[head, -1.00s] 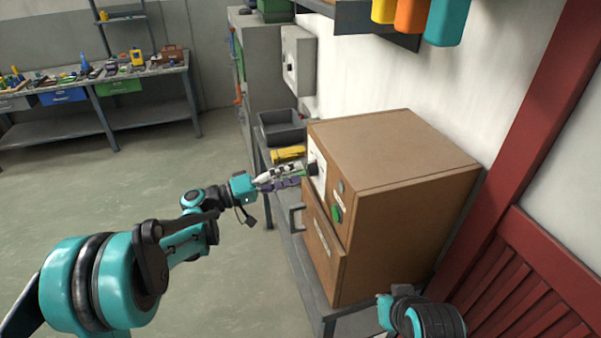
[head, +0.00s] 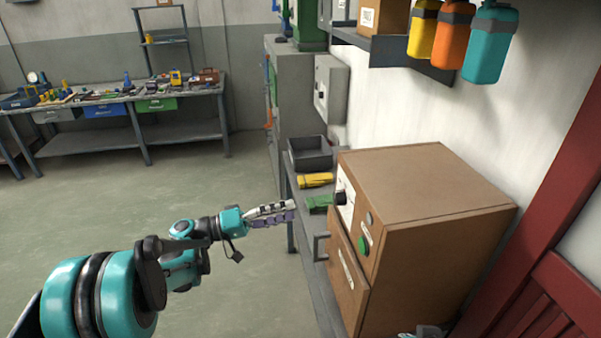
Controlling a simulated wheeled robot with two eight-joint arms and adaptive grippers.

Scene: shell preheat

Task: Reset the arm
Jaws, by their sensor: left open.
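My left arm comes in from the lower left. Its gripper (head: 283,212) is open and empty, held in the air to the left of the brown cabinet (head: 430,190). The fingers point right, toward the cabinet's front with its black knob (head: 341,198) and green button (head: 363,245). A gap shows between the fingertips and the cabinet. Only a small piece of my right arm shows at the bottom edge; its gripper is out of view.
A grey bench (head: 322,290) carries the cabinet, a dark bin (head: 310,154), a yellow item (head: 315,180) and a green item (head: 319,203). Bottles hang from a shelf (head: 392,53) above. A workbench (head: 130,95) stands far left. The floor at left is clear.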

